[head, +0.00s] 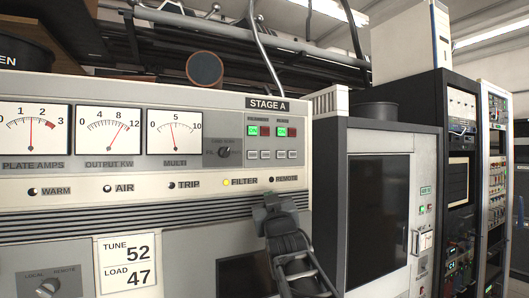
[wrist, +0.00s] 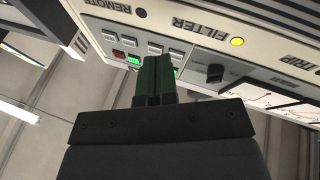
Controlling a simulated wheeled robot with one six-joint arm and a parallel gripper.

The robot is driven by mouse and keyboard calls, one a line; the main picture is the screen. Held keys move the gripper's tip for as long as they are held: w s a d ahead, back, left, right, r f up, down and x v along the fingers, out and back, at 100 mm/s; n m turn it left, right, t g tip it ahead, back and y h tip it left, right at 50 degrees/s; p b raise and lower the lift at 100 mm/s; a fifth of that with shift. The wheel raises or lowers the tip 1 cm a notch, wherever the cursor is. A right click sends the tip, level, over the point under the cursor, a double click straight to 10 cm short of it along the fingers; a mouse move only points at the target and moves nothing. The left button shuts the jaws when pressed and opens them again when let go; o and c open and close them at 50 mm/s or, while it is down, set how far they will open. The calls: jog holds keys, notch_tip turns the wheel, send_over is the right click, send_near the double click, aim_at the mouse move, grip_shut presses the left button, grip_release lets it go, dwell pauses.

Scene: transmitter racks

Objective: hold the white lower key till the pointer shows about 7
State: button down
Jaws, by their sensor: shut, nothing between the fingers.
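The rack panel in the head view has a row of small white keys (head: 265,155) under green and red lamps. Their lettering is too small to read, so I cannot tell which is the lower key. The keys also show, upside down, in the wrist view (wrist: 155,49). The multi meter (head: 174,132) points near 5, the plate amps meter (head: 31,130) near 1.5. My gripper (head: 270,198) is shut and empty, below the keys in the head view. Its fingers (wrist: 157,70) hide part of the lamps.
A dark knob (head: 223,152) sits left of the keys. The filter lamp (head: 227,182) glows yellow in the status row below. A grey cabinet (head: 425,140) with a dark window stands right of the panel, with black racks beyond.

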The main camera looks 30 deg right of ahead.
aim_at(269, 155)
jog(key=s+d+r+t+h, duration=0.1)
jog(key=s+r+t, duration=0.1)
jog(key=r, duration=0.3)
jog(key=s+d+r+t+h+p, duration=0.1)
jog(key=r+t, duration=0.1)
jog(key=r, duration=0.4)
jog(key=shift+s+d+n+h, duration=0.3)
jog(key=shift+s+n, duration=0.1)
jog(key=shift+w+r+p, duration=0.1)
jog(key=shift+p, duration=0.2)
jog(key=shift+w+d+p, duration=0.2)
jog(key=shift+w+p, duration=0.5)
jog(key=shift+w, duration=0.7)
jog(key=shift+w+d+p, duration=0.15)
jog(key=shift+w+p, duration=0.55)
jog(key=shift+w, duration=0.75)
jog(key=shift+w+d+p, duration=0.2)
jog(key=shift+w+p, duration=0.5)
jog(key=shift+w, duration=0.7)
jog(key=shift+w, duration=0.15)
jog(key=shift+w+d, duration=0.1)
jog(key=shift+w, duration=0.15)
jog(key=shift+w+b, duration=0.3)
jog(key=shift+w, duration=0.1)
dwell(1.1)
